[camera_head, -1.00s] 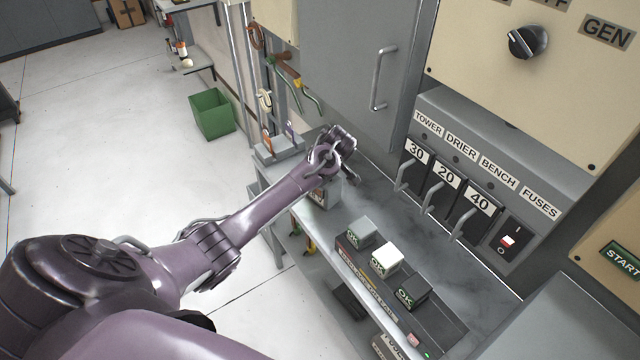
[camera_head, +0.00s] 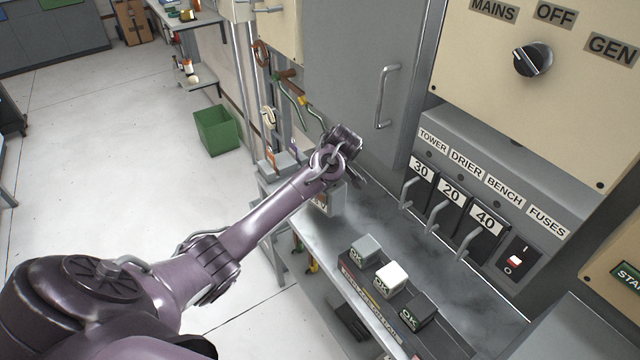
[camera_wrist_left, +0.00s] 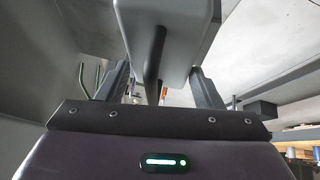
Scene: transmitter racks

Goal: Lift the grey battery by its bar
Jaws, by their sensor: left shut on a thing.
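The grey battery (camera_head: 324,203) shows as a pale box with a partly visible dark label, below my left gripper (camera_head: 350,176) at the far left end of the grey bench. My gripper and forearm hide most of it. In the left wrist view its smooth grey body (camera_wrist_left: 185,25) fills the top middle. A dark bar (camera_wrist_left: 154,60) runs along it and comes down between the fingers of my left gripper (camera_wrist_left: 160,80), which is shut on the bar. I cannot tell whether the battery touches the bench. My right gripper is not in view.
Grey, white and black OK blocks (camera_head: 390,278) stand in a row on the bench (camera_head: 440,270). Fuse levers (camera_head: 438,212) line the panel behind. A grey box (camera_head: 282,160) with coloured tags sits past the battery. A green bin (camera_head: 217,130) stands on the open floor.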

